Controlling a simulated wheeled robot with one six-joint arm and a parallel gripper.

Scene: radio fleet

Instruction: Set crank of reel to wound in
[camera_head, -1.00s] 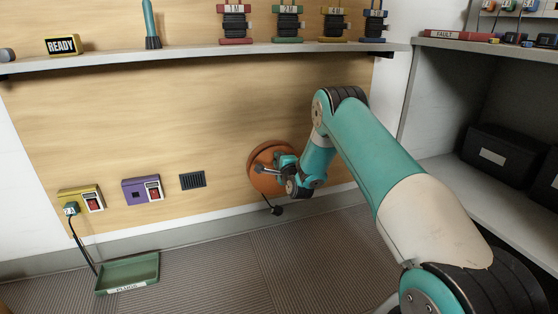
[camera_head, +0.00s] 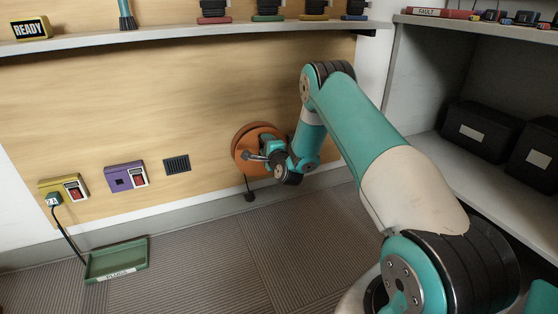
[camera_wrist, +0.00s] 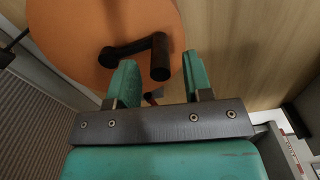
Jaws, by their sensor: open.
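The orange round reel (camera_head: 243,140) is mounted low on the wooden wall panel, and it fills the upper left of the wrist view (camera_wrist: 70,40). Its black crank (camera_wrist: 130,50) shows in the wrist view as an arm with a handle (camera_wrist: 160,58) standing out at its right end. My gripper (camera_wrist: 158,78) is open, its two teal fingers apart. The handle appears between the fingertips in the picture; I cannot tell whether it touches either finger. In the head view my gripper (camera_head: 262,152) is in front of the reel and hides part of it.
A black plug (camera_head: 250,196) hangs below the reel. A vent (camera_head: 177,164), a purple box (camera_head: 125,177) and a yellow box (camera_head: 62,188) are on the wall to the left. A green tray (camera_head: 146,256) is on the floor. A shelf (camera_head: 180,38) runs above.

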